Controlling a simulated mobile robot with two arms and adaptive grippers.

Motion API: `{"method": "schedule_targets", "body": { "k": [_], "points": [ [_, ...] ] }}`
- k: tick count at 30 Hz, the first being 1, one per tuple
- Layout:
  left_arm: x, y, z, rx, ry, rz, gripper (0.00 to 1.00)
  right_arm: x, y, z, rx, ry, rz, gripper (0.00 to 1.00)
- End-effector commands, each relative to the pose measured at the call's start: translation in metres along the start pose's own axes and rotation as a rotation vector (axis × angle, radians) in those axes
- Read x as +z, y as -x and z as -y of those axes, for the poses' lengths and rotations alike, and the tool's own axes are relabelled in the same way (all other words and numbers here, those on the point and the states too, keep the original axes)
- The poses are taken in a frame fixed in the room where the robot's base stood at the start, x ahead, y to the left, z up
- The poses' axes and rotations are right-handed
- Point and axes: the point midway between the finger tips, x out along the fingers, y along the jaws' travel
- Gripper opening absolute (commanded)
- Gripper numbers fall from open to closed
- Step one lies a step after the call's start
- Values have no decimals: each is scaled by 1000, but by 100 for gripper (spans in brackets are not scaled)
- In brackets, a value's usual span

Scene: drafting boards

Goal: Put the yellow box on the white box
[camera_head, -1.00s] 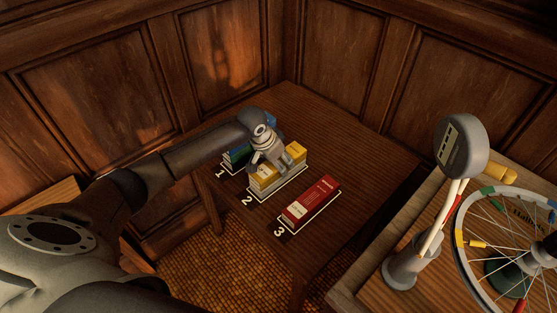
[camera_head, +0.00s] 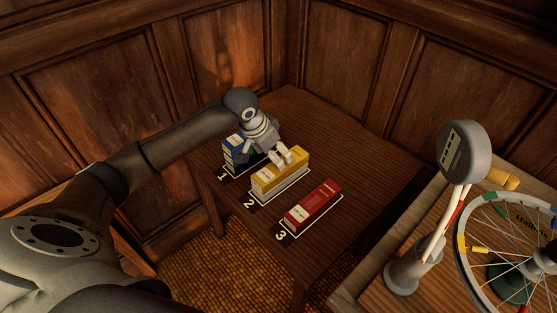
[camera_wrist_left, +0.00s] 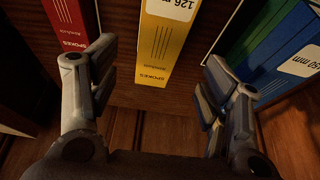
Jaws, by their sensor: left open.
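The yellow box (camera_head: 280,173) lies at place 2 on the dark table. A pale band (camera_head: 282,190) shows along its lower front edge; I cannot tell for sure whether this is the white box under it or the place's white outline. In the left wrist view the yellow box (camera_wrist_left: 165,40) stands between the spread fingers, beyond their tips, with clear gaps at both sides. My left gripper (camera_head: 284,157) is open and empty, just above and behind the yellow box in the head view. My right gripper is in no view.
A red box (camera_head: 313,205) lies at place 3. A blue box (camera_head: 233,150) and a green one beside it are at place 1, partly hidden by my arm. A wheel (camera_head: 505,240) and a round gauge stand (camera_head: 465,150) are on the right bench. The table (camera_head: 350,150) is clear at the back right.

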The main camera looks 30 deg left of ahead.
Motion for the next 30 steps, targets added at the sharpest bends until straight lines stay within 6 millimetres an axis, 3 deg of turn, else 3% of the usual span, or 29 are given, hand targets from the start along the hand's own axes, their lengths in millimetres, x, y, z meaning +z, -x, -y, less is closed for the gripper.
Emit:
{"method": "schedule_targets", "body": {
  "k": [3,10,26,30],
  "points": [
    [0,22,1,-2,-1,-1,70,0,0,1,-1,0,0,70],
    [0,42,0,0,-1,0,70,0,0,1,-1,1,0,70],
    [0,42,-1,1,-1,1,70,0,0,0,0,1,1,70],
    [8,31,-16,13,-23,6,70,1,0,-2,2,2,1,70]
  ]
}}
